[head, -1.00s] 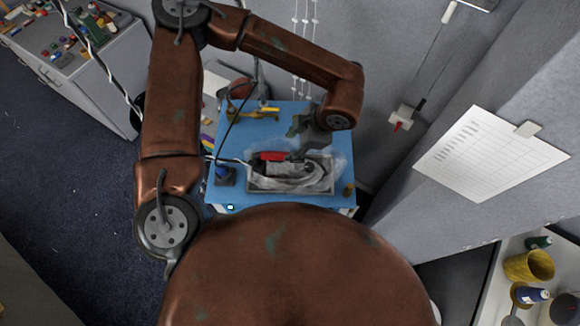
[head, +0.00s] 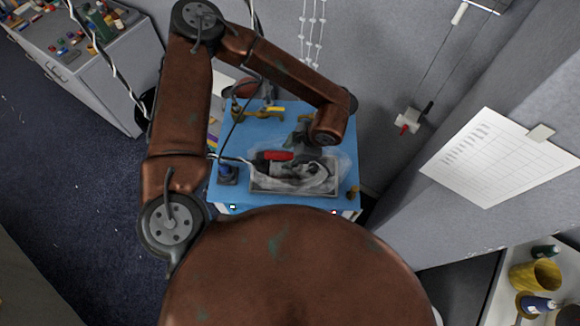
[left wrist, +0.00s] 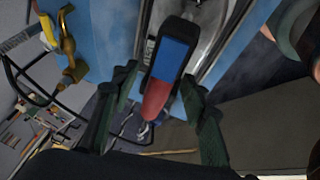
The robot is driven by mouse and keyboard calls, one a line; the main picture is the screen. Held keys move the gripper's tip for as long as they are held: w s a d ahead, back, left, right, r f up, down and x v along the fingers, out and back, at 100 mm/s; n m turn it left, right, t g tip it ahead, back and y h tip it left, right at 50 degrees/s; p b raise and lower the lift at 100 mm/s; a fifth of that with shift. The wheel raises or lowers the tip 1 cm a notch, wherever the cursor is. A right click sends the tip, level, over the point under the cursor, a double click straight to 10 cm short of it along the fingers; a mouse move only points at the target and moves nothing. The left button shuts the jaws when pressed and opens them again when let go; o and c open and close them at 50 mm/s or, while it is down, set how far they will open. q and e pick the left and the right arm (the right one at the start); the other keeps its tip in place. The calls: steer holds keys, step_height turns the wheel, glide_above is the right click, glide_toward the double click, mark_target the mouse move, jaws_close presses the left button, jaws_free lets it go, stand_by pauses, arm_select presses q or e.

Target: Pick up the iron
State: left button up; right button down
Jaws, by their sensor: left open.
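The iron has a red-ended handle (head: 276,156) and sits on a grey tray (head: 292,189) on the blue table, with a whitish haze around it. In the left wrist view the iron's dark handle shows a blue panel (left wrist: 171,60) and a red end. My left gripper (head: 303,135) is just behind the iron in the head view, its fingertips partly hidden by my wrist. In the left wrist view my left gripper (left wrist: 160,78) is open, with a green finger on each side of the handle. Contact cannot be told. My right gripper is not in view.
The blue table (head: 272,125) also holds a brass-coloured item (head: 243,114) at the back left, a dark blue item (head: 228,174) at the left and a small brass piece (head: 352,192) at the right. A cord runs left from the iron. A grey wall panel stands to the right.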

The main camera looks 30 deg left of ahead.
arm_select(q)
steer(key=shift+a+f, duration=0.3)
steer(key=shift+f, duration=0.35)
steer(key=shift+c, duration=0.6)
jaws_close()
steer(key=shift+r, duration=0.1)
